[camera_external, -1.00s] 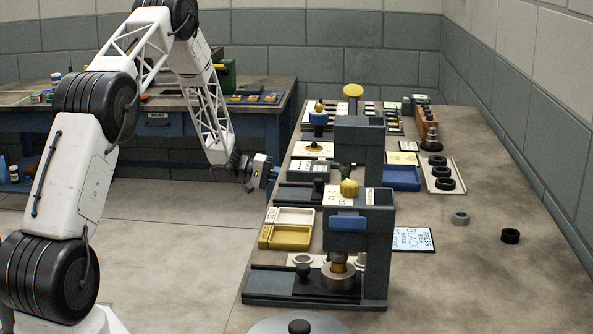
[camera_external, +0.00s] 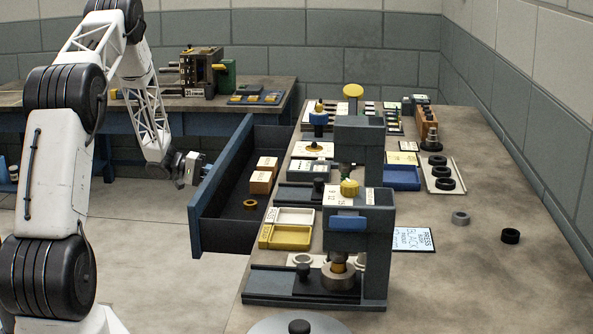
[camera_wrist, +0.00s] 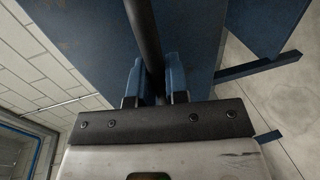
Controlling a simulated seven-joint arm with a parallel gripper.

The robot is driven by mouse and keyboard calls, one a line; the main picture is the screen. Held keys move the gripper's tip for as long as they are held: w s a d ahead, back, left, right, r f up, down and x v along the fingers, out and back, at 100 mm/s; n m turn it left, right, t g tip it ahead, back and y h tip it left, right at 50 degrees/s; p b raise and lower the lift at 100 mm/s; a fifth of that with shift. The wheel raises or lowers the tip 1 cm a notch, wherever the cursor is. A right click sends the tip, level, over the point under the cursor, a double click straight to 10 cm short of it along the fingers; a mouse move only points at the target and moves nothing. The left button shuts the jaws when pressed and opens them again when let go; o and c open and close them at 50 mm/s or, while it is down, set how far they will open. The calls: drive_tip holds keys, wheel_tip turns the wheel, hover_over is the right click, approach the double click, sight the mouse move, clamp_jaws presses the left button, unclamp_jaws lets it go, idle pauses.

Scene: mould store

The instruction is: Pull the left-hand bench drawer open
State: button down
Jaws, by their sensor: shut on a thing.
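The left-hand bench drawer (camera_external: 226,187) stands pulled well out from the long bench. Its blue front panel faces my arm. Inside it lie two orange-brown boxes and a yellow-brown ring (camera_external: 250,204). My gripper (camera_external: 203,172) is at the outer face of the drawer front. In the wrist view my gripper (camera_wrist: 153,85) has its two blue fingers shut on a dark bar handle (camera_wrist: 146,40) in front of the blue panel (camera_wrist: 190,45). The handle is hidden in the external view.
The bench top (camera_external: 470,280) carries two dark presses, yellow and white trays (camera_external: 287,228), a blue tray (camera_external: 401,178) and several black rings. A second bench (camera_external: 270,90) stands behind at the left. The floor (camera_external: 160,255) in front of the drawer is clear.

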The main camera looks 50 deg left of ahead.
drive_tip(key=shift+f+v, duration=0.2)
drive_tip(key=shift+v, duration=0.75)
drive_tip(key=shift+f+v, duration=0.2)
drive_tip(key=shift+v, duration=0.75)
drive_tip(key=shift+a, duration=0.1)
drive_tip(key=c, duration=1.1)
unclamp_jaws()
drive_tip(key=shift+c, duration=0.2)
drive_tip(key=shift+s, duration=0.1)
drive_tip(key=v, duration=0.7)
drive_tip(key=shift+s+a, duration=0.2)
